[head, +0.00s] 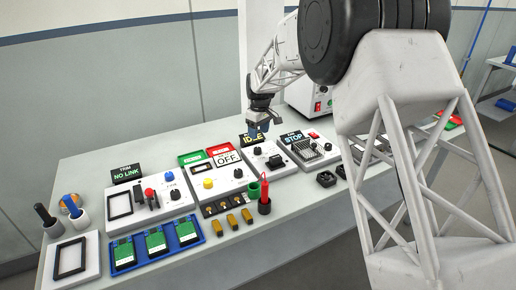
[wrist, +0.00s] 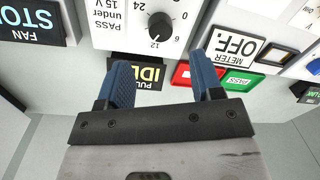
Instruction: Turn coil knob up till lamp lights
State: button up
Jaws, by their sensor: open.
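My gripper (head: 259,131) hangs open and empty above the back of the bench, close to the black IDLE sign (head: 246,140). In the wrist view its blue fingers (wrist: 163,76) are apart, with the sign (wrist: 140,72) partly hidden behind them. A round black dial knob (wrist: 161,27), on a white panel (wrist: 187,10) marked "PASS under 15 V", lies beyond the fingertips, untouched. Its scale shows 0, 6, 12 and 24. A pale mark on it seems to sit near 12. The knob looks small in the head view (head: 257,151). I cannot make out a lit lamp.
The STOP fan unit (head: 311,148) stands to the right. A meter with an OFF sign (head: 227,158) and green and red trays (head: 190,158) stand to the left. A red probe (head: 264,197) stands upright in front. The bench's left rear (head: 90,168) is clear.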

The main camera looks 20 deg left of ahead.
aim_at(258, 149)
jog(key=shift+f, duration=0.1)
jog(key=shift+s+f, duration=0.2)
jog(key=shift+f, duration=3.6)
jog(key=c, duration=0.9)
jog(key=shift+m, duration=3.3)
